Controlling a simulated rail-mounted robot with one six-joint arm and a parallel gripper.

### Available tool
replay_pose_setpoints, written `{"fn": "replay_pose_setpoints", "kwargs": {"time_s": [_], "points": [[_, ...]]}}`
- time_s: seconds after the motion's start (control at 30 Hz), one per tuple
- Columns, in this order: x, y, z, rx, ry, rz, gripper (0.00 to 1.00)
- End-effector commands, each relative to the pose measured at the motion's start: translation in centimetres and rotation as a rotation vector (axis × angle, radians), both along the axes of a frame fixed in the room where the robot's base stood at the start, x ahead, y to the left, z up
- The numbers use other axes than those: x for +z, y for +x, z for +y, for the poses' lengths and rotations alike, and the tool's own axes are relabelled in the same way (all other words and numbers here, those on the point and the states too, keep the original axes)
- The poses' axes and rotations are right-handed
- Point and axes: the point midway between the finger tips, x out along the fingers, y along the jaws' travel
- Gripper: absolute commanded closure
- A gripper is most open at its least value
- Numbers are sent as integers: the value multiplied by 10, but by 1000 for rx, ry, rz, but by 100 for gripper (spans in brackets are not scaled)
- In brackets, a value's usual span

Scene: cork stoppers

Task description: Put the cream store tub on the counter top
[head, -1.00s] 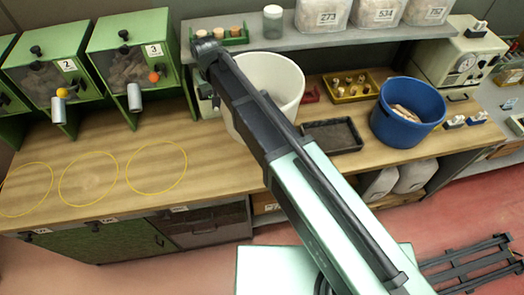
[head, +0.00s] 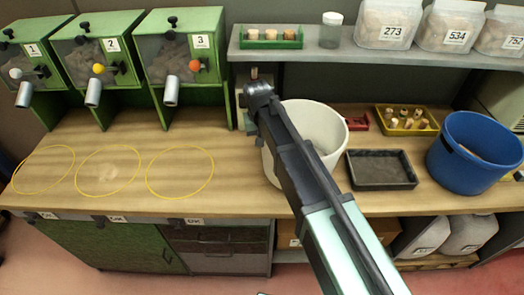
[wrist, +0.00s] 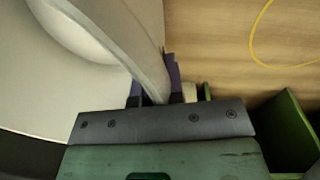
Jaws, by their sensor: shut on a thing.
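The cream tub (head: 325,128) is a round, open-topped pale tub over the middle of the wooden counter top (head: 115,195) in the head view. My arm crosses in front of it and hides part of its left side and base. I cannot tell whether its base touches the wood. In the wrist view, my gripper (wrist: 156,94) is shut on the wall of the tub (wrist: 145,35), with a dark finger on each side. The fingers are not clear in the head view.
Right of the tub are a black tray (head: 382,170), a yellow tray of stoppers (head: 406,130) and a blue tub (head: 475,150). Yellow rings (head: 180,172) mark clear counter at left, below green dispensers (head: 185,55). A grey shelf (head: 300,45) overhangs the back.

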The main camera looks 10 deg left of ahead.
Motion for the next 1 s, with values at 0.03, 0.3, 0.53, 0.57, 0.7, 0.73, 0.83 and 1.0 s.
{"fn": "replay_pose_setpoints", "kwargs": {"time_s": [0.03, 0.3, 0.53, 0.57, 0.7, 0.73, 0.83, 1.0], "points": [[-19, 0, 0, 0, 0, 0, 100], [-35, 0, 0, 0, 0, 0, 100], [-40, 0, 0, 0, 0, 0, 100], [-38, 0, 0, 0, 0, 0, 87], [-38, 0, 0, 0, 0, 0, 66], [-38, 0, 0, 0, 0, 0, 66], [-38, 0, 0, 0, 0, 0, 66], [-35, 0, 0, 0, 0, 0, 66]]}}
